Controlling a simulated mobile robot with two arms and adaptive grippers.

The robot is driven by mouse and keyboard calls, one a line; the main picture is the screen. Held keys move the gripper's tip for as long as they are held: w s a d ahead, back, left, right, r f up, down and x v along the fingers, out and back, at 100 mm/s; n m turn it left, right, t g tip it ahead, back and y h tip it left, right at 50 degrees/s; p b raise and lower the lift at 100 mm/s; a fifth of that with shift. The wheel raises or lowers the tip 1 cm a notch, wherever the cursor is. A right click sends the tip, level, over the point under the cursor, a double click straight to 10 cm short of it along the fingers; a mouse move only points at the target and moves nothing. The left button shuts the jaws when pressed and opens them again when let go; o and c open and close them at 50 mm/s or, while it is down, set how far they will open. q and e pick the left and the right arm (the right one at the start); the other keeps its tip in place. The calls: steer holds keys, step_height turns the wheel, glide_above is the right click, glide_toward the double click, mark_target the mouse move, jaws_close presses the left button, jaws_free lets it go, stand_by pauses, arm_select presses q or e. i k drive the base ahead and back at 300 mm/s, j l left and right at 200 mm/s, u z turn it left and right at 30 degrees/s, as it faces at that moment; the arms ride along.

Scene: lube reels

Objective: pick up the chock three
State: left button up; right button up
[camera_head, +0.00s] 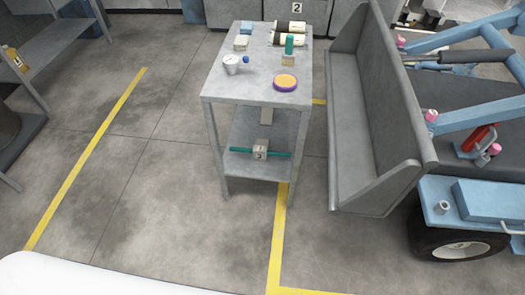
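I cannot surely pick out the chock three. A small pale block (260,146) with a dark mark, too small to read surely, sits on the lower shelf of the grey metal table (262,88). A teal bar (238,150) sticks out on both sides of it. Neither of my grippers is in view.
The table top also holds a purple-and-yellow round item (285,82), a white cup-like item (231,65) and dark-banded cylinders (287,39). A grey loader bucket (367,120) stands close on the table's right. Open floor (160,190) with yellow lines lies in front and left.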

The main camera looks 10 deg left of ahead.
mark_target(260, 151)
steer(key=z, duration=1.8)
steer(key=u, duration=2.05)
steer(key=j+z, duration=0.1)
steer(key=z, duration=0.3)
steer(key=i+j+z, duration=0.1)
steer(key=z, duration=0.3)
steer(key=j+z, duration=0.1)
steer(key=z, duration=0.35)
steer(key=j+z, duration=0.1)
steer(key=z, duration=0.3)
steer(key=j+z, duration=0.25)
steer(key=j, duration=0.2)
steer(key=k+j+z, duration=0.2)
steer(key=j, duration=0.25)
steer(key=k+j+z, duration=0.1)
steer(key=j+z, duration=0.15)
steer(key=j, duration=0.2)
steer(key=k+j+z, duration=0.25)
steer(key=j, duration=0.15)
steer(key=k+j+z, duration=0.2)
steer(key=j, duration=0.15)
steer(key=k+j+z, duration=0.25)
steer(key=i+j, duration=0.05)
steer(key=j, duration=0.05)
